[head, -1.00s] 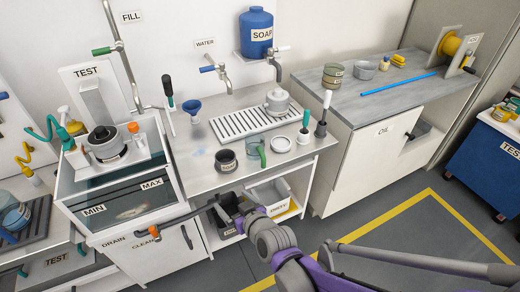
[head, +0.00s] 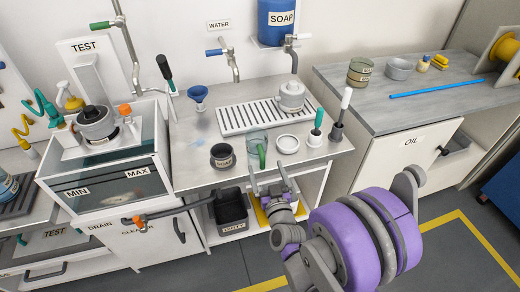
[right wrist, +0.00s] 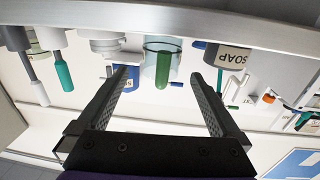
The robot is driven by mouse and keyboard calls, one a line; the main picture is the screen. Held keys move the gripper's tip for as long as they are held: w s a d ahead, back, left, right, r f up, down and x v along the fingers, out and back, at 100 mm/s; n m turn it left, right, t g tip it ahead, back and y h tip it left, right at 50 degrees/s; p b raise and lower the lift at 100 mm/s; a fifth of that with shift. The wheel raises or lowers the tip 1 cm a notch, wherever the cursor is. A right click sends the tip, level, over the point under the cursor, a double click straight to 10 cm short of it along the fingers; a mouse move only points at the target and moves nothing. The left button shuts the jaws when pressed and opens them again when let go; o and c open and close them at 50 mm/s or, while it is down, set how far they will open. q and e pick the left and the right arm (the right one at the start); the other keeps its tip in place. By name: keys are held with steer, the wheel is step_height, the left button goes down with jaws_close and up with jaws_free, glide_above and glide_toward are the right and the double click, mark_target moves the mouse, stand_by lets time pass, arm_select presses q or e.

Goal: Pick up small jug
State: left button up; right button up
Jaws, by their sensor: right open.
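The small jug (head: 256,142) is clear glass with a green handle. It stands upright on the grey worktop near its front edge, between a dark labelled pot and a white dish. My right gripper (head: 268,176) is open and empty, just in front of the jug and the worktop's front edge. In the right wrist view, which is upside down, the jug (right wrist: 160,62) and its green handle appear between the two open fingertips (right wrist: 160,76). The fingers do not appear closed around it. My left gripper is not in view.
The dark pot (head: 222,156) stands left of the jug. The white dish (head: 288,144), a green-handled brush (head: 317,128) and a white-handled brush (head: 340,115) stand to its right. A drain grille (head: 250,117) and a lidded white pot (head: 291,95) are behind. A black bin (head: 231,212) is below.

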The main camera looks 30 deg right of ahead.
mark_target(264, 165)
steer(key=x, duration=0.4)
steer(key=shift+w, duration=0.1)
steer(key=x, duration=0.5)
steer(key=shift+w+f+p, duration=0.25)
steer(key=shift+w+p, duration=0.15)
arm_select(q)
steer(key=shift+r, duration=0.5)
arm_select(e)
steer(key=c, duration=1.3)
steer(key=shift+r, duration=0.1)
step_height(264, 165, up, 10)
steer(key=p, duration=0.2)
arm_select(q)
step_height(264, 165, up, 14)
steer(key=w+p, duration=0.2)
steer(key=p, duration=0.8)
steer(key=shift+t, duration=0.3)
arm_select(e)
steer(key=a+r, duration=0.1)
steer(key=a, duration=0.4)
steer(key=a+r, duration=0.1)
steer(key=a, duration=0.4)
steer(key=s+a+r, duration=0.1)
steer(key=a+r, duration=0.1)
steer(key=a, duration=0.3)
steer(key=shift+a+r, duration=0.1)
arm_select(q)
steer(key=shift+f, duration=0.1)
